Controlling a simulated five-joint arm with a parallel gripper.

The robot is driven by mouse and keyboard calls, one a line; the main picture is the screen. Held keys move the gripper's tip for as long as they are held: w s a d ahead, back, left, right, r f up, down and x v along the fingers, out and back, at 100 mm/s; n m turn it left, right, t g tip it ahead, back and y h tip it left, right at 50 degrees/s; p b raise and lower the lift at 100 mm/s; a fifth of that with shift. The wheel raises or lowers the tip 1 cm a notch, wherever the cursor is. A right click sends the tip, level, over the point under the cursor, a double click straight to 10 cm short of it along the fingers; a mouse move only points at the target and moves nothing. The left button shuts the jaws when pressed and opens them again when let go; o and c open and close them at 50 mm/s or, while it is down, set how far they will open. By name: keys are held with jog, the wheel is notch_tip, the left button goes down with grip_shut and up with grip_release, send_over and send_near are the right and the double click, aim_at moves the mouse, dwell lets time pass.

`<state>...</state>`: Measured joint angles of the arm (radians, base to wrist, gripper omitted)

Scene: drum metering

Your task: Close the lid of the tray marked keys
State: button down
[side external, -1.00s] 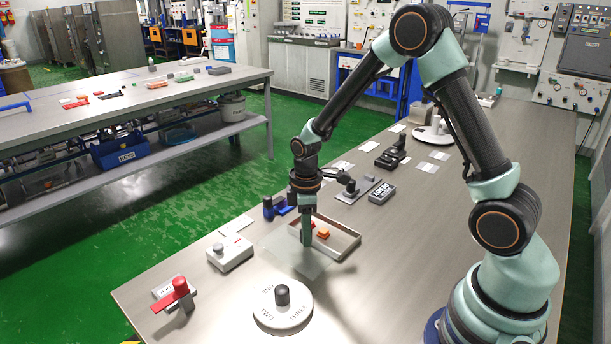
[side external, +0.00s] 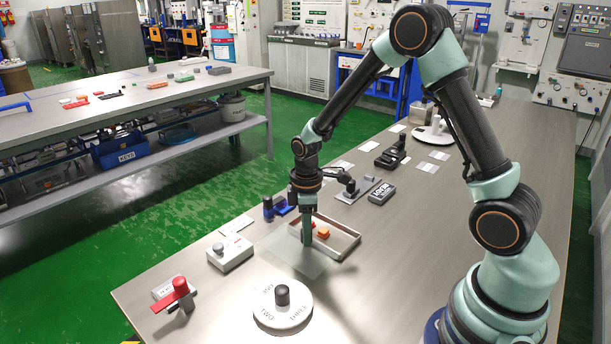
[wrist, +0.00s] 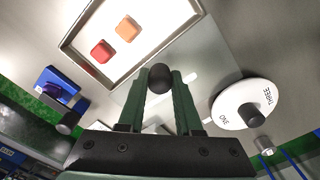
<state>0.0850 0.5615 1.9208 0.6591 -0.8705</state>
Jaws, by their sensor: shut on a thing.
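The tray (side external: 349,250) is a shallow open box with a thin rim, holding a red block and an orange block (side external: 323,233). In the wrist view the tray (wrist: 71,47) is at the top, with the red block (wrist: 101,51) and orange block (wrist: 128,28) uncovered. A clear flat lid (side external: 290,256) lies beside the tray, on its near left side. My gripper (side external: 307,241) points down over the lid. In the wrist view my gripper (wrist: 160,84) is shut on the lid's dark round knob (wrist: 160,76). I cannot read any marking on this tray.
A white lettered disc (side external: 268,312) with a dark knob stands in front of the lid. A white box (side external: 231,256) with a grey knob is to the left.

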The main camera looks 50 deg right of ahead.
jog(key=d, duration=1)
jog(key=shift+d, duration=0.15)
jog(key=c, duration=0.6)
grip_release()
jog(key=shift+r, duration=0.1)
notch_tip(320, 180, up, 12)
jog(key=s+a+r+m+t, duration=0.2)
jog(key=s+a+r+m, duration=0.1)
jog(key=a, duration=0.1)
jog(key=s+a+r+m+t, duration=0.1)
jog(key=s+a+r+m, duration=0.2)
jog(key=s+a, duration=0.1)
jog(key=s+a+r+m+t, duration=0.2)
jog(key=s+a+r+m, duration=0.1)
jog(key=s+a, duration=0.1)
jog(key=shift+s+a+r+t, duration=0.15)
jog(key=shift+a+r, duration=0.05)
jog(key=shift+a, duration=0.25)
jog(key=shift+s+a+r+t, duration=0.1)
jog(key=shift+a+r+t, duration=0.05)
jog(key=shift+a, duration=0.25)
